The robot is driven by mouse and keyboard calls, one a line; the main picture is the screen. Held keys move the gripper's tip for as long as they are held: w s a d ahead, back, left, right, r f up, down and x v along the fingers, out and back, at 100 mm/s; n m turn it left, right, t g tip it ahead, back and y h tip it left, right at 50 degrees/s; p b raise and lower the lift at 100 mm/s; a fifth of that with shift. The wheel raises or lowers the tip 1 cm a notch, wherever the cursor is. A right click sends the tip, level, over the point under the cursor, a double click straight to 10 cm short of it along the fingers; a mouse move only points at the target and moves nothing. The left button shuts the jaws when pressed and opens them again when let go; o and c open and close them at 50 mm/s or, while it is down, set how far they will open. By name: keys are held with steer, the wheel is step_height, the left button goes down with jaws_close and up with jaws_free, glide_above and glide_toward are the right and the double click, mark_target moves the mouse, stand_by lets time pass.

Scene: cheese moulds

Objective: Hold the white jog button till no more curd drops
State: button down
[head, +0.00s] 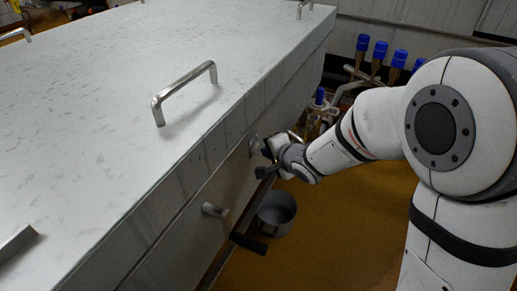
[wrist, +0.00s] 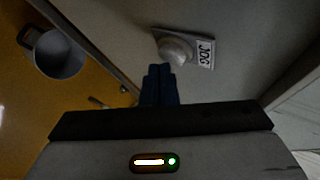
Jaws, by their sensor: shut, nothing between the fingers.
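The white jog button (wrist: 175,51) is a pale dome on a plate fixed to the metal side wall, beside a label reading JOG (wrist: 206,53). My gripper (wrist: 159,69) is shut and empty. Its blue fingertips lie at the lower edge of the button in the wrist view; I cannot tell whether they touch it. In the head view my gripper (head: 267,152) is close against the side of the big metal vat (head: 125,95) and partly covers the button area. No curd is visible dropping.
A grey metal bucket (head: 277,213) stands on the ochre floor below; it also shows in the wrist view (wrist: 60,53). Blue-capped fittings (head: 380,50) stand behind my arm.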

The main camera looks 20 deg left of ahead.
steer(key=shift+a, duration=0.4)
stand_by(3.9)
steer(key=shift+d, duration=0.1)
steer(key=shift+d+p, duration=0.75)
steer(key=shift+d, duration=0.1)
steer(key=shift+s+d+p, duration=0.15)
steer(key=shift+d+p, duration=0.55)
steer(key=shift+d, duration=0.55)
steer(key=shift+s+d+p, duration=0.1)
steer(key=shift+d+p, duration=0.55)
steer(key=shift+d, duration=0.6)
